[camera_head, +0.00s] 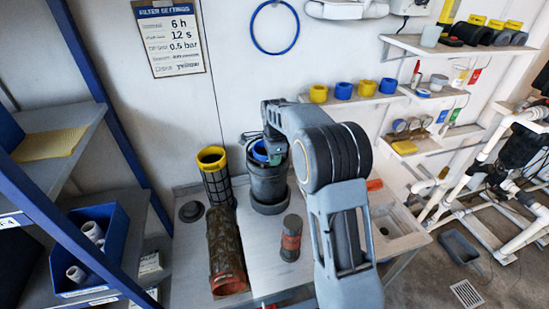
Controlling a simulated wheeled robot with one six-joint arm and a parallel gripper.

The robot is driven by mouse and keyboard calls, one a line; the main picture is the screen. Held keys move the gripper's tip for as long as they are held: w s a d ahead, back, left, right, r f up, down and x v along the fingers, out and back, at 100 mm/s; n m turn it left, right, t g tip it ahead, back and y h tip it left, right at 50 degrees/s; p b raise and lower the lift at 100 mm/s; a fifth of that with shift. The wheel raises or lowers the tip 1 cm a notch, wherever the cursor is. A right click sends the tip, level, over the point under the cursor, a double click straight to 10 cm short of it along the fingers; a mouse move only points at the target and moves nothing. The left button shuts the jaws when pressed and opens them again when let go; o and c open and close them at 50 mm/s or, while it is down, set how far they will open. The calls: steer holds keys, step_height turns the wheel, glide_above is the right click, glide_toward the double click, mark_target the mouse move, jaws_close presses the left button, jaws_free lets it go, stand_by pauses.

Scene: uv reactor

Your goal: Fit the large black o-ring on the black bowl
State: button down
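The black bowl (268,188) is a dark grey cylinder standing upright on the white bench, with a wider collar near its top. A blue part (259,151) shows in its mouth. My arm reaches over it from the right, and my gripper (275,156) points down at the bowl's top. The gripper is small and partly hidden by my arm, so I cannot tell whether it is open or touches the rim. I cannot make out a large black o-ring. A large blue ring (254,40) hangs on the wall.
A mesh cartridge with yellow top (213,172) stands left of the bowl. A brown stained cylinder (224,255) lies in front. A small dark red-banded cylinder (291,238) stands to the right. A round black piece (191,211) lies left. A blue-framed shelf (75,150) bounds the left.

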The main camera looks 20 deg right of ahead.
steer(key=shift+f+b, duration=0.6)
steer(key=shift+f, duration=0.45)
steer(key=c, duration=1.8)
jaws_free()
steer(key=o, duration=0.5)
steer(key=shift+r, duration=0.15)
step_height(320, 180, up, 14)
steer(key=shift+f+b, duration=0.2)
steer(key=shift+b, duration=0.1)
